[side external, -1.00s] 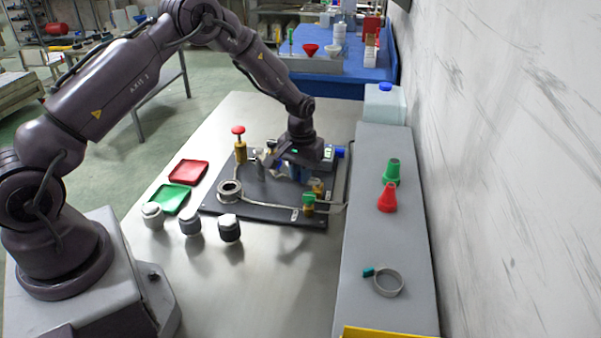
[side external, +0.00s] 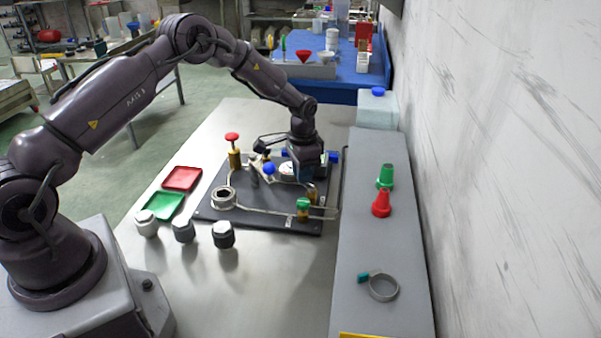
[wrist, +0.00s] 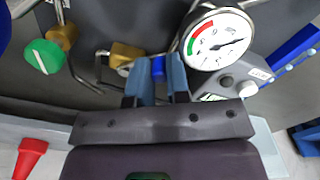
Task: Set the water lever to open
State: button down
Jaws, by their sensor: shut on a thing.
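In the wrist view, my gripper (wrist: 158,82) has its two blue-grey fingers close around a small blue handle (wrist: 158,67). The handle sits beside a brass valve body (wrist: 126,53), and its lower part is hidden by the fingers and palm. I take it to be the water lever. In the side view, my gripper (side external: 308,174) is low over the right part of the dark board (side external: 262,221), with its fingertips mostly hidden. A brass fitting (side external: 312,192) shows just below it. A white-faced gauge (wrist: 218,40) is right of the fingers in the wrist view.
A green-knobbed brass valve (side external: 303,207) stands near the board's front right. A red-topped brass post (side external: 233,150) and a blue ball (side external: 268,168) are left of the gripper. Green and red cones (side external: 382,204) stand on the grey ledge (side external: 365,240). Pipes cross the board.

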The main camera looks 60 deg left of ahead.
jog(key=shift+w+m, duration=0.15)
jog(key=shift+m, duration=0.15)
jog(key=c, duration=1.1)
grip_release()
jog(key=shift+c, duration=0.2)
jog(key=shift+o, duration=0.2)
jog(key=shift+a, duration=0.15)
